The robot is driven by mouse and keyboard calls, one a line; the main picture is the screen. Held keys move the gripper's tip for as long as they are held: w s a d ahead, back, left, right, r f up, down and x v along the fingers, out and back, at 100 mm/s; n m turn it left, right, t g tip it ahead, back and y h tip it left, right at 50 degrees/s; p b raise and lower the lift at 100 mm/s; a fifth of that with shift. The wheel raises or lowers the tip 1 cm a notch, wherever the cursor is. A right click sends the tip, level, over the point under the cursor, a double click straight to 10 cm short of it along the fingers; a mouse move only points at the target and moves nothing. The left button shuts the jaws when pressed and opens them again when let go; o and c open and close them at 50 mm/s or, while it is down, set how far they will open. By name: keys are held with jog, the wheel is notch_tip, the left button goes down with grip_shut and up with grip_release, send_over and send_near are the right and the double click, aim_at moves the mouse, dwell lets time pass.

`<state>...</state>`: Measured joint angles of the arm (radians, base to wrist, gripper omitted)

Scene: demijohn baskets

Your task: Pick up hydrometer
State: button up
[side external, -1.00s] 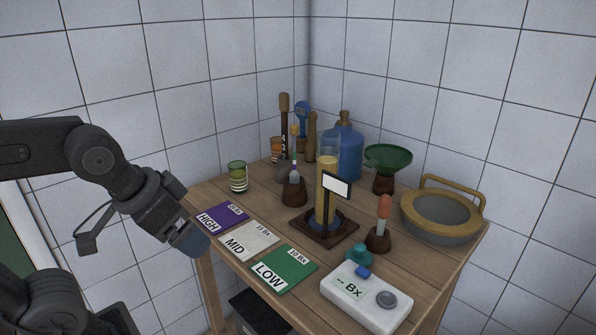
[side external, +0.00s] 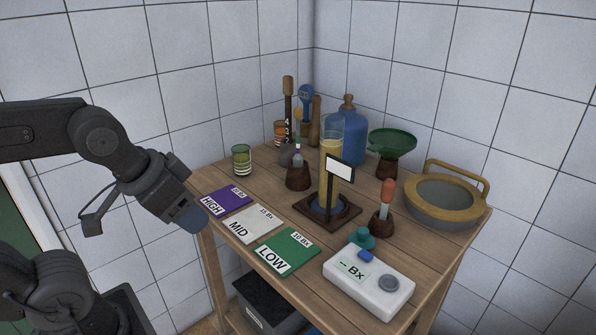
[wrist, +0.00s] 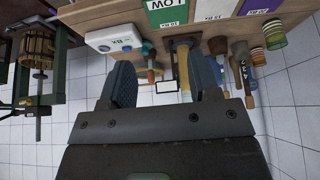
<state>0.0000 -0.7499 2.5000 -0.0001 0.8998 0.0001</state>
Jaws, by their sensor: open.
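What looks like the hydrometer, a thin glass piece with a pale stem (side external: 298,154), stands upright in a dark brown holder (side external: 298,178) towards the back left of the wooden table. A tall glass cylinder of yellow liquid (side external: 331,150) stands on a dark square base in front and to the right of it. My gripper (side external: 190,218) is off the table's left edge, beside the purple card, apart from everything. In the wrist view its two fingers (wrist: 163,82) are spread with nothing between them.
Purple, white and green cards (side external: 287,251) lie along the front edge. A white Bx meter (side external: 368,283), an orange-topped dropper (side external: 387,192), a green funnel (side external: 392,140), a blue demijohn (side external: 350,140) and a basket (side external: 445,198) crowd the right and back. A green-striped glass (side external: 241,160) stands at left.

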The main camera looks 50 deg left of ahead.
jog(key=w+a+r+n+t+y, duration=0.1)
jog(key=w+r+t, duration=0.25)
jog(key=w, duration=0.75)
jog(key=w+a+r+n+t, duration=0.1)
jog(key=w+a+r+t, duration=0.3)
jog(key=w, duration=0.6)
jog(key=w+d+r+n+t+y, duration=0.1)
jog(key=w+r+t, duration=0.1)
jog(key=w+r, duration=0.65)
jog(key=n+g+y, duration=0.5)
jog(key=n+y, duration=0.3)
jog(key=y, duration=0.5)
send_over(298, 112)
notch_tip(298, 112, down, 10)
jog(key=r, duration=0.1)
notch_tip(298, 112, down, 2)
jog(key=shift+f+t, duration=0.1)
jog(key=shift+t, duration=0.15)
notch_tip(298, 112, down, 5)
jog(key=shift+r, duration=0.1)
jog(key=shift+f+x, duration=0.25)
jog(key=shift+x, duration=0.75)
jog(key=shift+w+a, duration=0.35)
jog(key=shift+c, duration=0.5)
